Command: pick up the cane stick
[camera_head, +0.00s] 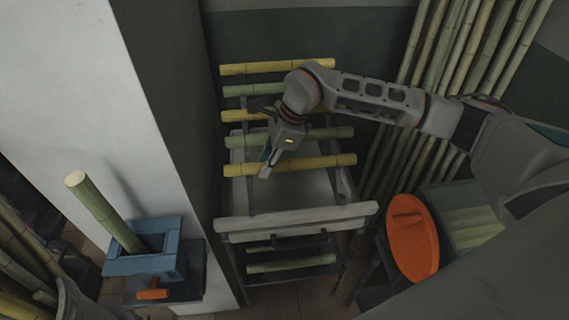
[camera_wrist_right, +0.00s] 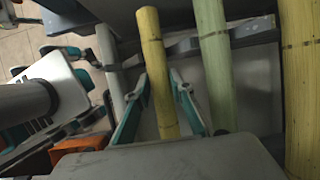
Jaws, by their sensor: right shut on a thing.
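Several cane sticks lie crosswise on a rack, yellow and green in turn. My right gripper (camera_head: 268,165) reaches down over the rack from the right and is shut on the front yellow cane stick (camera_head: 318,162), left of its middle. In the right wrist view this yellow cane stick (camera_wrist_right: 155,62) runs between the two teal fingers of the gripper (camera_wrist_right: 158,100). A green cane stick (camera_head: 328,133) lies just behind it. It also shows in the wrist view (camera_wrist_right: 215,60). My left gripper is not in view.
A blue box-shaped holder (camera_head: 172,262) with an upright green cane (camera_head: 100,208) stands at the lower left. A pale tray edge (camera_head: 300,219) is in front of the rack. An orange oval lid (camera_head: 413,240) stands at the right. Tall canes (camera_head: 455,50) lean at the back right.

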